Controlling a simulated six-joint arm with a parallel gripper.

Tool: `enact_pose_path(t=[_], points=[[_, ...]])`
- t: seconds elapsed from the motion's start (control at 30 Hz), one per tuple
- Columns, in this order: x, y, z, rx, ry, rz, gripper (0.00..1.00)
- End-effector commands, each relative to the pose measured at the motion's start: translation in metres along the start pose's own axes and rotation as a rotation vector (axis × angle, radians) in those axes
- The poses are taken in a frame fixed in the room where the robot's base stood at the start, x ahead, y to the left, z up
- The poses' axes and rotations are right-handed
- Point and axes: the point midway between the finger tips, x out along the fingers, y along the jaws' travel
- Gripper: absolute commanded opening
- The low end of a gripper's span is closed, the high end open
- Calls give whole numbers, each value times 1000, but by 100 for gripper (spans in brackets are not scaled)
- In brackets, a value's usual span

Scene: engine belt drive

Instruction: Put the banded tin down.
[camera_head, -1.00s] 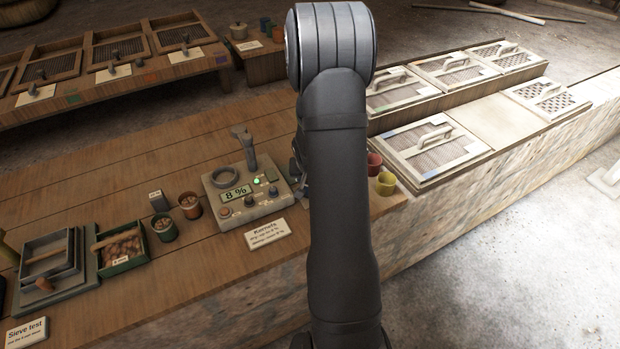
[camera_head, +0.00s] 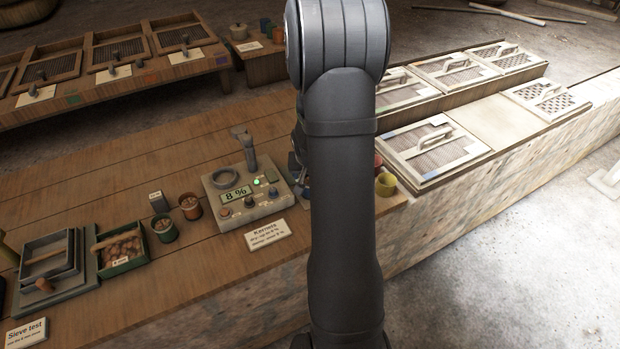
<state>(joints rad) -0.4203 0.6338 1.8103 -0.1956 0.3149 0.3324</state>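My arm stands upright through the middle of the view and covers most of my gripper. Only a dark edge of my gripper (camera_head: 297,166) shows left of the arm, beside the meter, so I cannot tell its opening or what it holds. I cannot make out a banded tin. A green cup (camera_head: 165,229) and a brown cup (camera_head: 190,207), both with contents, stand on the wooden bench (camera_head: 180,290). A yellow cup (camera_head: 386,185) and a partly hidden red cup (camera_head: 378,161) stand right of the arm.
A grey meter (camera_head: 245,194) reading 8 % has a round ring on top. A Kernels card (camera_head: 267,234) lies before it. A green tray of nuts (camera_head: 121,249) and a sieve stand (camera_head: 50,262) are at left. Lidded screens (camera_head: 434,146) lie at right.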

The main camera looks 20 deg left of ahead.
Motion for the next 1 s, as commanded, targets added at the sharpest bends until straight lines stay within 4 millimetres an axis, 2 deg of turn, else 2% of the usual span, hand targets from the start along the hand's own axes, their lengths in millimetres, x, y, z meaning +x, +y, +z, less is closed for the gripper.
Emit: enact_pose_path(t=[0.2,0.4,0.6,1.0], points=[[-39,0,-1,1,4,-1,65],[-65,0,-1,0,2,0,65],[-77,0,0,1,-1,0,65],[-77,0,0,0,-1,0,65]])
